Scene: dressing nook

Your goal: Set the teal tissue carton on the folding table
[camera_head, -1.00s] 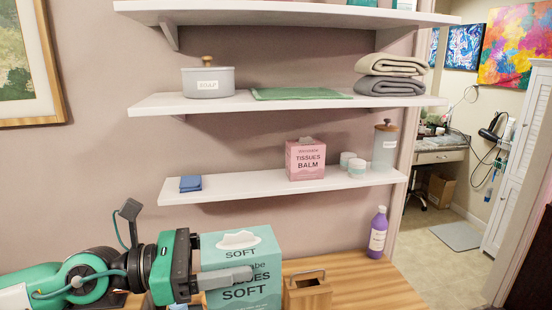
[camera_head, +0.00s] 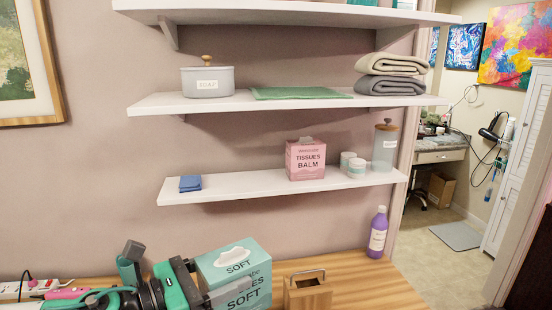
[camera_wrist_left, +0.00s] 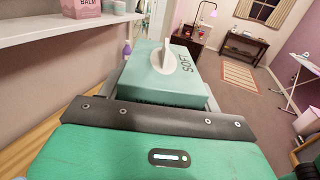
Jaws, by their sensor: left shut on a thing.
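The teal tissue carton (camera_head: 231,259) is at the bottom of the head view, in front of the wooden top and cut off by the lower edge. It looks turned and slightly tilted. My left gripper (camera_head: 232,292) is shut on it, with a grey finger along its near face. The carton also shows in the left wrist view (camera_wrist_left: 140,83), between the fingers, a white tissue standing up from its top. Whether its base touches anything is hidden. I cannot identify the folding table for certain. My right gripper is not in view.
On the wooden top (camera_head: 365,285) stand a wooden box with a handle (camera_head: 307,292), close right of the carton, and a purple bottle (camera_head: 378,233). A power strip (camera_head: 30,287) lies at left. A low white shelf (camera_head: 245,187) holding a pink tissue box (camera_head: 305,160) overhangs behind.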

